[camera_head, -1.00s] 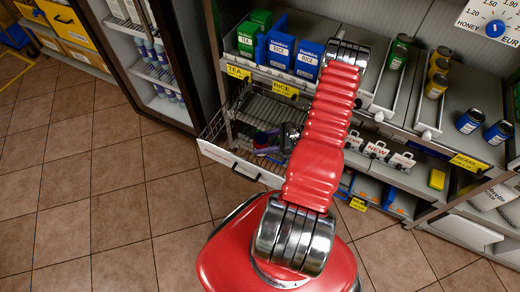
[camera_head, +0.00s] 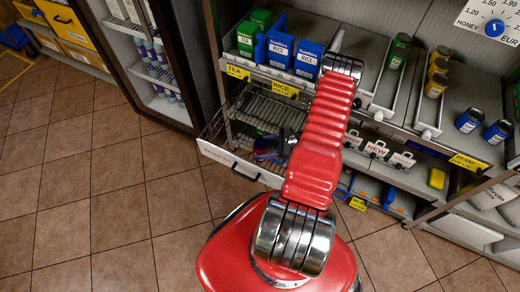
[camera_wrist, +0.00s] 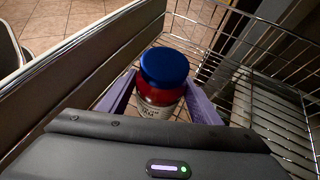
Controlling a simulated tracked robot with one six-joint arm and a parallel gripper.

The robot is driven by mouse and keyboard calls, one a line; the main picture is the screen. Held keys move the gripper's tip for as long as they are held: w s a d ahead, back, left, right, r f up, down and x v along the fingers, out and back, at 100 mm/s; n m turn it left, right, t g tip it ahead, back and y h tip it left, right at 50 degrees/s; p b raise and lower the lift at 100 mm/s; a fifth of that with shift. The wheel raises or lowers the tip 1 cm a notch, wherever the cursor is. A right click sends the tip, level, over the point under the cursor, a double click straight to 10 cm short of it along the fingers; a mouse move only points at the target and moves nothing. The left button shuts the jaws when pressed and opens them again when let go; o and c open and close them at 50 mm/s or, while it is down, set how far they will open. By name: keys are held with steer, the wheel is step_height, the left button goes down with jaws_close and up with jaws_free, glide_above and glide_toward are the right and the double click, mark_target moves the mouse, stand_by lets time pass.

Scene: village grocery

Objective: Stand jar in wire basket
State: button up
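The jar (camera_wrist: 162,72) has a blue lid, red contents and a white label. In the wrist view it stands between the two purple fingers of my gripper (camera_wrist: 160,92), which look closed against its sides. The wire basket (camera_wrist: 225,48) surrounds the jar, with wire mesh behind and to the right. In the head view the wire basket (camera_head: 214,127) is pulled out below the tea and rice shelf, and my gripper (camera_head: 272,150) reaches down into it. The jar is small and partly hidden there. I cannot tell whether its base touches the basket floor.
Tea boxes (camera_head: 254,34) and rice boxes (camera_head: 308,60) stand on the shelf above. The tiled floor (camera_head: 110,190) at left is clear.

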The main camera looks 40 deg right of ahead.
steer(key=shift+o, duration=1.4)
steer(key=shift+r, duration=0.1)
steer(key=v, duration=0.7)
steer(key=shift+s, duration=0.2)
steer(key=shift+d+r, duration=0.1)
steer(key=shift+d, duration=0.05)
steer(key=shift+w, duration=0.1)
